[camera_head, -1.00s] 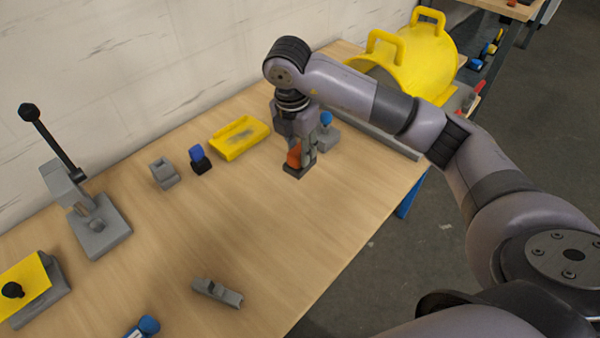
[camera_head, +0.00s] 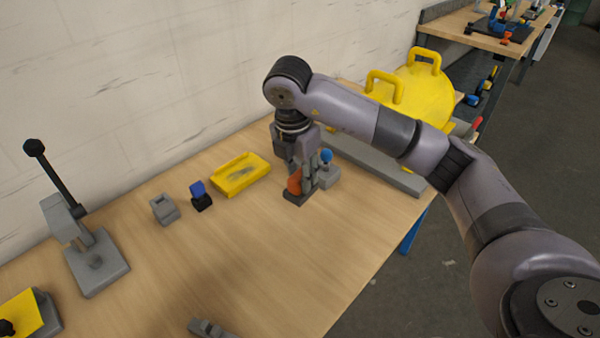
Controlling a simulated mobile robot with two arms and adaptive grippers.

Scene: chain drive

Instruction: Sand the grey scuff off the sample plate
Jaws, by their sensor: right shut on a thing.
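The yellow sample plate (camera_head: 227,185), with a dark grey scuff (camera_head: 241,174) on its upper face, lies near the back of the wooden workbench. My right gripper (camera_head: 302,183) is shut on a sanding block with an orange handle (camera_head: 294,184) and a dark, flat base (camera_head: 297,198). The gripper's fingers partly cover the handle. The block is to the right of the plate and apart from it. I cannot tell whether its base touches the bench. My left gripper is out of view.
A grey piece with a blue knob (camera_head: 326,156) stands just right of the gripper. A grey bar (camera_head: 375,165) and a yellow guard (camera_head: 420,95) are behind. A small blue-and-black item (camera_head: 200,197), a grey block (camera_head: 164,208) and a lever press (camera_head: 95,262) stand left.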

